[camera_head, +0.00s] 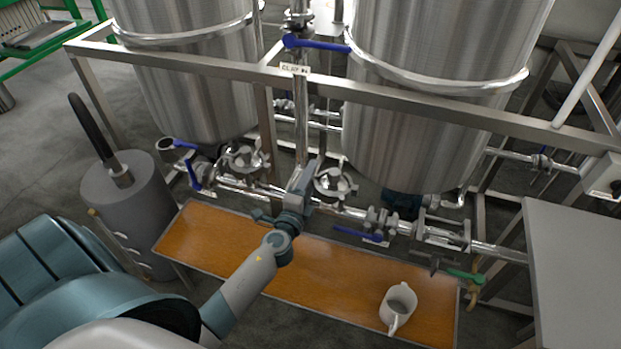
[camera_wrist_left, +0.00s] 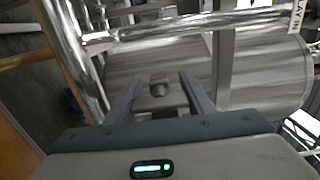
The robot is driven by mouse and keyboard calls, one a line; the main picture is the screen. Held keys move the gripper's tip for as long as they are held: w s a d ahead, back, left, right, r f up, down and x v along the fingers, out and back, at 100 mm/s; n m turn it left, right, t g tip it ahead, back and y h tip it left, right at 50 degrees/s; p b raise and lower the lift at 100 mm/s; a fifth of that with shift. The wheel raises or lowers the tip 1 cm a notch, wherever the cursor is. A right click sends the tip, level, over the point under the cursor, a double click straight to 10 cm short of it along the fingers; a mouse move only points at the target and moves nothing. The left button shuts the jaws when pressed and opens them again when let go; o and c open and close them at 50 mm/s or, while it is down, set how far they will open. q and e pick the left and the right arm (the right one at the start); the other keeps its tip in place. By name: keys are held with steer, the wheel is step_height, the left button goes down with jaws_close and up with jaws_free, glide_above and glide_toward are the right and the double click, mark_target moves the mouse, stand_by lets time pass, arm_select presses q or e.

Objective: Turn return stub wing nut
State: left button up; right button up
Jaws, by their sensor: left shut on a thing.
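My left gripper (camera_head: 304,180) reaches in from the lower left to the steel pipework in front of the tanks. It is shut on a small metal piece, which looks like the return stub wing nut (camera_wrist_left: 160,89), between its two fingers in the left wrist view (camera_wrist_left: 160,95). In the head view the gripper hides the nut, so its wing angle cannot be told. A round clamped fitting (camera_head: 335,183) is just right of the gripper. My right gripper is not in view.
Steel tanks (camera_head: 430,130) stand behind a frame rail (camera_head: 330,82). Blue valve handles (camera_head: 316,44) stick out from the pipes. An orange-brown board (camera_head: 215,235) below holds a white jug (camera_head: 398,308). A grey cylinder (camera_head: 128,200) stands left and a grey table (camera_head: 580,270) right.

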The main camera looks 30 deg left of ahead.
arm_select(q)
steer(key=o, duration=0.8)
steer(key=shift+s, duration=0.1)
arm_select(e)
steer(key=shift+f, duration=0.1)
arm_select(q)
steer(key=shift+s+d+f, duration=0.1)
steer(key=shift+s+d, duration=0.1)
steer(key=shift+s, duration=0.35)
steer(key=shift+b+v, duration=2.25)
steer(key=shift+v, duration=5.8)
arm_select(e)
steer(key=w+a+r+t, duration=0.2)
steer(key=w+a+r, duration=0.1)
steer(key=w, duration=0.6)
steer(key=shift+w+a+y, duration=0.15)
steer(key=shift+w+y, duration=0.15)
arm_select(q)
steer(key=shift+d, duration=0.1)
